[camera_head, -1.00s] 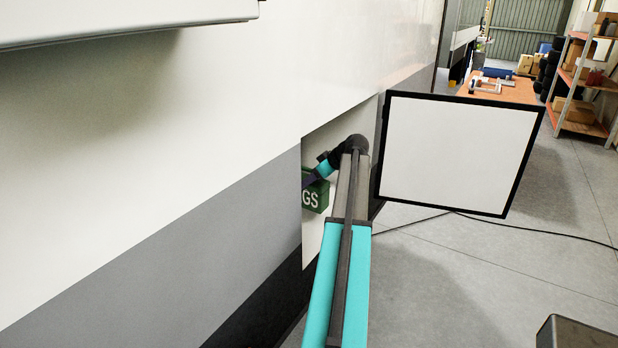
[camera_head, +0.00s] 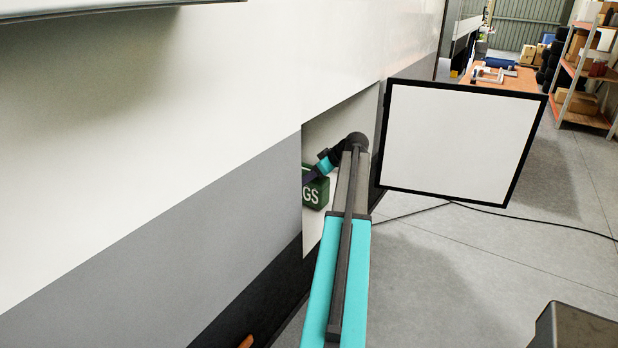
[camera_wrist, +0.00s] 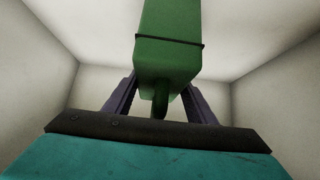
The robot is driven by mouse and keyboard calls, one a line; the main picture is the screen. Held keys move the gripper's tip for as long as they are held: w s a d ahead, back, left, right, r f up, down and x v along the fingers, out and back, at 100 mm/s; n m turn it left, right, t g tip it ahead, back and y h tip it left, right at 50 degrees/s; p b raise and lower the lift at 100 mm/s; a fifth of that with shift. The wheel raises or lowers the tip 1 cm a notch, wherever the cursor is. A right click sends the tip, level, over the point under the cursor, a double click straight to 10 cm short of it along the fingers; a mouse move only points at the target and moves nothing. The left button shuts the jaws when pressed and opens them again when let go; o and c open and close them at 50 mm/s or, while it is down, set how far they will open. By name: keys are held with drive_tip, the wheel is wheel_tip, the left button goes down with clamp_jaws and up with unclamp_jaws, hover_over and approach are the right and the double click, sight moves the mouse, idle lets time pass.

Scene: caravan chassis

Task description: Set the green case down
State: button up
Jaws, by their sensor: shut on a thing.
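The green case (camera_head: 317,193) with white letters "GS" shows in the head view inside the open side compartment of the caravan. The compartment wall edge hides its left part. In the wrist view the case (camera_wrist: 168,62) hangs at the top middle, with its green handle between the two fingers. My gripper (camera_wrist: 160,100) is shut on the case by that handle. My arm reaches into the compartment opening from the right. Whether the case touches the compartment floor cannot be told.
The compartment (camera_head: 340,118) has pale walls close on both sides. Its hatch door (camera_head: 458,140), white with a black frame, stands open to the right of my arm. A cable (camera_head: 520,213) lies on the grey floor. A workbench (camera_head: 505,78) and shelves (camera_head: 590,70) stand farther back.

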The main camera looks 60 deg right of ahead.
drive_tip(key=shift+f+b, duration=0.5)
drive_tip(key=shift+f, duration=0.1)
idle(0.5)
drive_tip(key=o, duration=1.6)
drive_tip(key=shift+s, duration=0.1)
drive_tip(key=b+v, duration=0.3)
drive_tip(key=v, duration=1)
drive_tip(key=shift+s+r, duration=0.25)
drive_tip(key=shift+r, duration=0.05)
